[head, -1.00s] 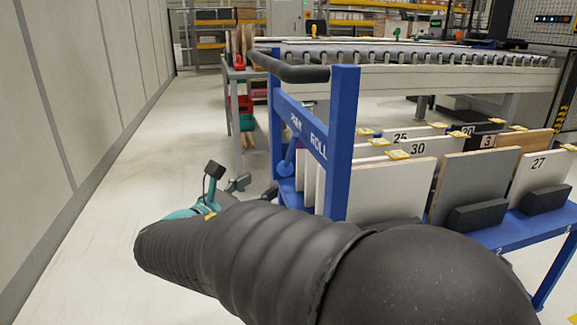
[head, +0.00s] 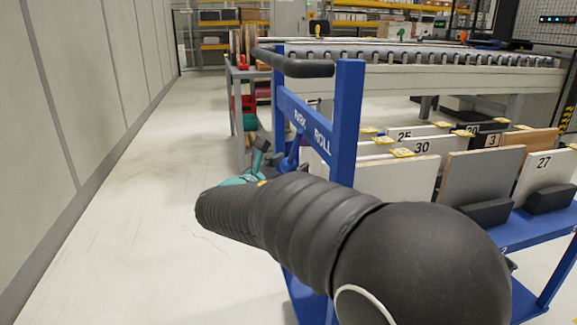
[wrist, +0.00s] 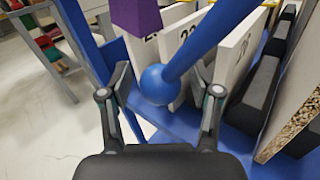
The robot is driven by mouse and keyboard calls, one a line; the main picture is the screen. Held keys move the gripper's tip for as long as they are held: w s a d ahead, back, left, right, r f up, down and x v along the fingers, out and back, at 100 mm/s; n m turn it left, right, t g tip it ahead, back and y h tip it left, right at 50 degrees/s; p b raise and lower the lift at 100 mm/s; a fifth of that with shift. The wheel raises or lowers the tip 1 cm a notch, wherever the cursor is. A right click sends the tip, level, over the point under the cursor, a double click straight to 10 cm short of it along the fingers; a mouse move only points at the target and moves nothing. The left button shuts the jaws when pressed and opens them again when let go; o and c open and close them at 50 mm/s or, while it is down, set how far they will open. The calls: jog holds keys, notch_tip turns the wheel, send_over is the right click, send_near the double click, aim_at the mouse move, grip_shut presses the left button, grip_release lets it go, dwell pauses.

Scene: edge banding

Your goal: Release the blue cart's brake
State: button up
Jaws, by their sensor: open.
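The blue cart (head: 347,120) stands at the right of the head view, with a dark push handle (head: 300,66) on its blue frame. Its blue brake lever (head: 291,158) shows beside the frame, partly hidden by my arm. In the wrist view the lever (wrist: 205,45) slants down to a round blue ball knob (wrist: 158,86). My gripper (wrist: 162,78) is open, with one finger on each side of the knob. Gaps show between the knob and both fingers. In the head view my arm hides most of the gripper.
Numbered white panels (wrist: 235,60) and black holders (wrist: 262,95) stand on the cart close right of my gripper. A purple block (wrist: 136,15) is above the knob. A grey rack (head: 237,105) stands behind. The floor left of the cart is clear.

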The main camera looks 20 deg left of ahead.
grip_shut()
